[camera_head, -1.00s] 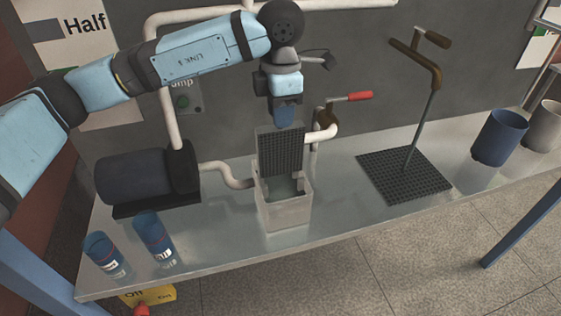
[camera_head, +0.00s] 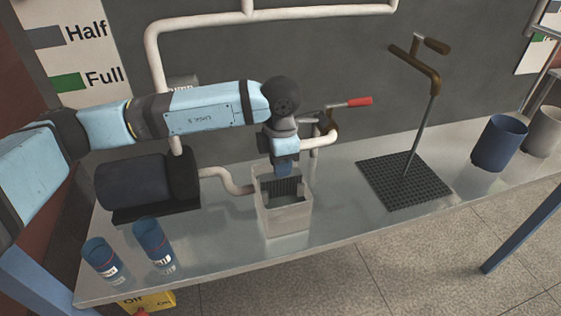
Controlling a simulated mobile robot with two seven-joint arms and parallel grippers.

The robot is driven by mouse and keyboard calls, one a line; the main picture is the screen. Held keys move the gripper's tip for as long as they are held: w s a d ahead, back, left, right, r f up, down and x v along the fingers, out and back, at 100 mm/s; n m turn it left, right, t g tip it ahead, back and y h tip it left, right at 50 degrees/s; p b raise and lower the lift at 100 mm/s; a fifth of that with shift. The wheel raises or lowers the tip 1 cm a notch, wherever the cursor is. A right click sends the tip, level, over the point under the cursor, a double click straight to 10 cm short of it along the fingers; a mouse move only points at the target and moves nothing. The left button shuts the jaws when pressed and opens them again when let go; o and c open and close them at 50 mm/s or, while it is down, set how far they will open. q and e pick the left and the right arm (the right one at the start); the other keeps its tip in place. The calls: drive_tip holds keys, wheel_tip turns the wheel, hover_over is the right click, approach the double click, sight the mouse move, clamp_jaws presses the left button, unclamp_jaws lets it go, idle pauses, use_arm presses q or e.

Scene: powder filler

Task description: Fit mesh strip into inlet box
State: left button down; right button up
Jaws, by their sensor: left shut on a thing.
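The mesh strip (camera_head: 287,187) is a dark grid panel. Most of it is down inside the inlet box, and only its upper part shows above or within the opening. The inlet box (camera_head: 287,221) is a pale, open-topped box on the metal table. My left gripper (camera_head: 284,172) is shut on the strip's top, right at the back of the box opening. The box's front wall hides the strip's lower part, so I cannot tell whether it touches the bottom. My right gripper is not in view.
A pipe (camera_head: 231,183) runs from the dark motor (camera_head: 148,183) to the box. A red-handled valve (camera_head: 358,102) stands behind. Blue cups (camera_head: 154,241) stand front left. A black mesh plate with a crank (camera_head: 402,183) and a blue bin (camera_head: 498,143) are to the right.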

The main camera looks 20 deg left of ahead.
use_arm(q)
drive_tip(key=shift+f, duration=0.15)
drive_tip(key=c, duration=0.9)
unclamp_jaws()
drive_tip(key=shift+p, duration=0.35)
drive_tip(key=r+b, duration=0.1)
drive_tip(key=r, duration=0.4)
drive_tip(key=shift+s+r, duration=0.15)
drive_tip(key=shift+s, duration=0.05)
wheel_tip(320, 180, up, 7)
drive_tip(key=shift+f, duration=0.1)
drive_tip(key=shift+r, duration=0.85)
